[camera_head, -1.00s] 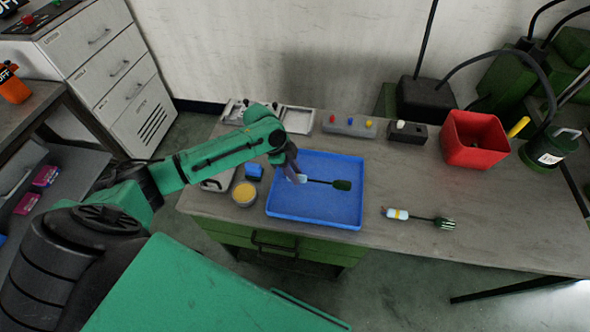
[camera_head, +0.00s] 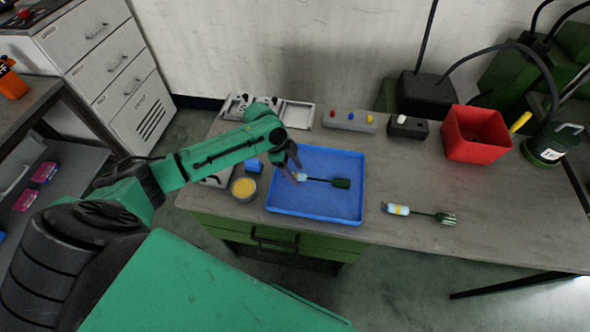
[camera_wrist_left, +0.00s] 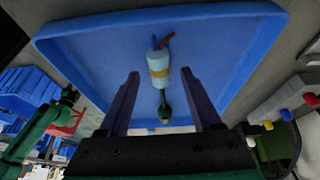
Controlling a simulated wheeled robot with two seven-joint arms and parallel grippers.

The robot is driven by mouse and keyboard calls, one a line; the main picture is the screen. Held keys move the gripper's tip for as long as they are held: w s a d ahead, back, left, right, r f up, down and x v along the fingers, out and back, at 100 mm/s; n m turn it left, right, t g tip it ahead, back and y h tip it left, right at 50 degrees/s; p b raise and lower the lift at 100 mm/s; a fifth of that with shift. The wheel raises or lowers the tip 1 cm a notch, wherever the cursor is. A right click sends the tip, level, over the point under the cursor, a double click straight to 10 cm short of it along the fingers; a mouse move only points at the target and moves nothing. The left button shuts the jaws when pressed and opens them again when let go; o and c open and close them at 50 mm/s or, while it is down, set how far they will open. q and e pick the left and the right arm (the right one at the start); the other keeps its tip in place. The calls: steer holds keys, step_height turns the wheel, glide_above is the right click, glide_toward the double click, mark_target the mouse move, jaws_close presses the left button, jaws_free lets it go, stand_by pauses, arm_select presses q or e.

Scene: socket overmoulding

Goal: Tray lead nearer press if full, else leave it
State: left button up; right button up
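One lead (camera_head: 322,181) lies in the blue tray (camera_head: 345,208), with a pale barrel at its left end and a solid-looking dark green end (camera_head: 341,183) at its right. My left gripper (camera_head: 294,166) is over the tray at the barrel end. My right gripper is out of view.
A red bin (camera_head: 475,150), a grey button box (camera_head: 349,120) and a small black box (camera_head: 407,127) stand along the back. A cup of yellow stuff (camera_head: 244,188) and a blue block (camera_head: 254,166) sit left of the tray. Bench around the second lead is clear.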

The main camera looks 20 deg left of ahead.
arm_select(q)
steer(key=b+v, duration=0.1)
steer(key=v, duration=1.3)
steer(key=shift+r+b, duration=0.25)
steer(key=shift+b, duration=0.05)
steer(key=shift+a, duration=0.15)
